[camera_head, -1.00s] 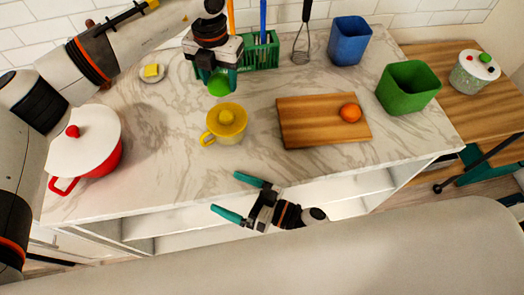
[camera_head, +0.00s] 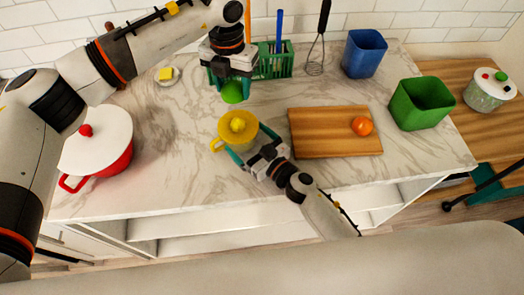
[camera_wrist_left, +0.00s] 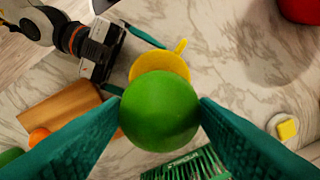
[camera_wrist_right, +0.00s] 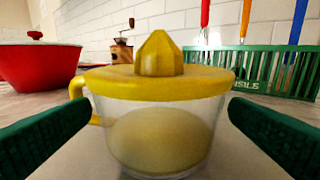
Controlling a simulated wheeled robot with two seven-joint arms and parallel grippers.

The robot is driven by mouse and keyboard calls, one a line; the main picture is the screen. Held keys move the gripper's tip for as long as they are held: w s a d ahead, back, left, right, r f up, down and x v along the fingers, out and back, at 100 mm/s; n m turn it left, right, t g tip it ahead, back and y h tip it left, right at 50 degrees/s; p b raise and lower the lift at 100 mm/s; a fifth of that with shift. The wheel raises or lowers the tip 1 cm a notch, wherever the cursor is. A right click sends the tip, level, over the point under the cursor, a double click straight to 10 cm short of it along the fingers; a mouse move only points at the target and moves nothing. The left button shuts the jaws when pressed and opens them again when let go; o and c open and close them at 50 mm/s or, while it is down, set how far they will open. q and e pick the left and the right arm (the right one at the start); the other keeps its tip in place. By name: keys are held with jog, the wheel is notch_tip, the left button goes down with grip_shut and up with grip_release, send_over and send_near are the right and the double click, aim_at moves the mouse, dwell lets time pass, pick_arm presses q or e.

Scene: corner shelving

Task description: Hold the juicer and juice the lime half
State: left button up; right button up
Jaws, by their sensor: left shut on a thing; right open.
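The lime half (camera_head: 234,91) is green and round, held by my left gripper (camera_head: 231,84) above the counter, behind the juicer in the head view. The left wrist view shows the lime (camera_wrist_left: 159,111) between both fingers, its cut face hidden. The juicer (camera_head: 237,130) has a yellow top with a ridged cone and a clear cup. It stands upright on the counter. My right gripper (camera_head: 252,145) is open, low on the counter, with its fingers either side of the juicer. In the right wrist view the juicer (camera_wrist_right: 155,110) sits between the fingers, with gaps showing beside the cup.
A red pot (camera_head: 98,150) with a white lid stands at the left. A cutting board (camera_head: 325,140) with an orange (camera_head: 362,126) lies right of the juicer. A green rack (camera_head: 273,63), blue bin (camera_head: 365,54) and green bin (camera_head: 421,104) stand farther back and right.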

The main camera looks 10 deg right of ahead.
aim_at(242, 135)
jog(key=shift+x, duration=1.6)
jog(key=c, duration=0.7)
jog(key=o, duration=0.7)
jog(key=shift+c, duration=0.6)
